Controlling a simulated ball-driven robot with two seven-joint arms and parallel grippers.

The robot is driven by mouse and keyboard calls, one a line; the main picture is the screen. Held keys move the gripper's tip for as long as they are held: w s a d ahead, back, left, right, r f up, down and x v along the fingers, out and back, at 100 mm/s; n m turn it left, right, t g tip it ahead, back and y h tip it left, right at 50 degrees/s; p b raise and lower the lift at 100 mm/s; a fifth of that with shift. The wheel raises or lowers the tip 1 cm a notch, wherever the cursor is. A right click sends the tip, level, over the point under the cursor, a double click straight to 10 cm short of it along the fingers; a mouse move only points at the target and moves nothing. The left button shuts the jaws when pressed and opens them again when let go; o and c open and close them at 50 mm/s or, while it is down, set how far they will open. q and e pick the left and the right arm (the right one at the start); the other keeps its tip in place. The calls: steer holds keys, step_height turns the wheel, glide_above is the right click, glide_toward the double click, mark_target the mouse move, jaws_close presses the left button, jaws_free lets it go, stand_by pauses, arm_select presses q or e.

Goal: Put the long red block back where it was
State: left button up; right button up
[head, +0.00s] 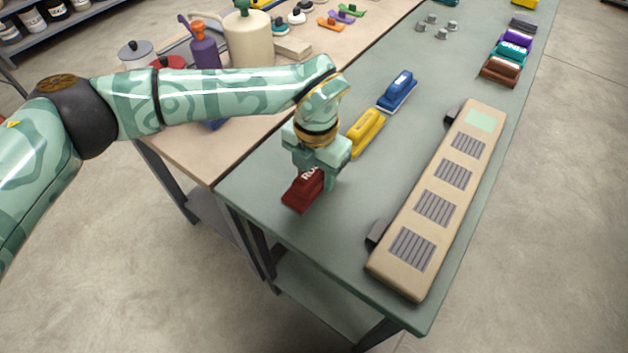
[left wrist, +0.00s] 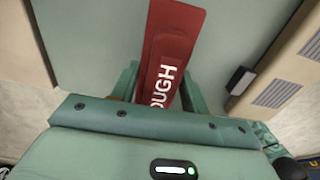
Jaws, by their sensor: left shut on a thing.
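The long red block (head: 298,193) is dark red with white lettering and is at the near left corner of the green table (head: 262,180). My left gripper (head: 318,175) is shut on it, with fingers on both sides. I cannot tell whether the block touches the tabletop. My right gripper is in neither view.
A yellow block (head: 366,132) and a blue block (head: 398,91) lie in line behind the gripper. A long beige unit with grey grilles (head: 443,195) lies along the right. Brown, teal and purple blocks (head: 501,71) sit at the far right edge. A brown table (head: 185,140) adjoins at left.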

mark_target(314, 182)
arm_select(q)
steer(key=f, duration=0.1)
steer(key=f+b, duration=0.1)
steer(key=f, duration=0.1)
steer(key=shift+w+a+f, duration=0.15)
steer(key=shift+w+f, duration=0.15)
steer(key=shift+w, duration=0.05)
steer(key=shift+f, duration=0.15)
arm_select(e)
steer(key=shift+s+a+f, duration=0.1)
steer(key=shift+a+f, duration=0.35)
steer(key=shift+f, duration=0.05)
arm_select(q)
steer(key=shift+f, duration=0.15)
steer(key=o, duration=0.9)
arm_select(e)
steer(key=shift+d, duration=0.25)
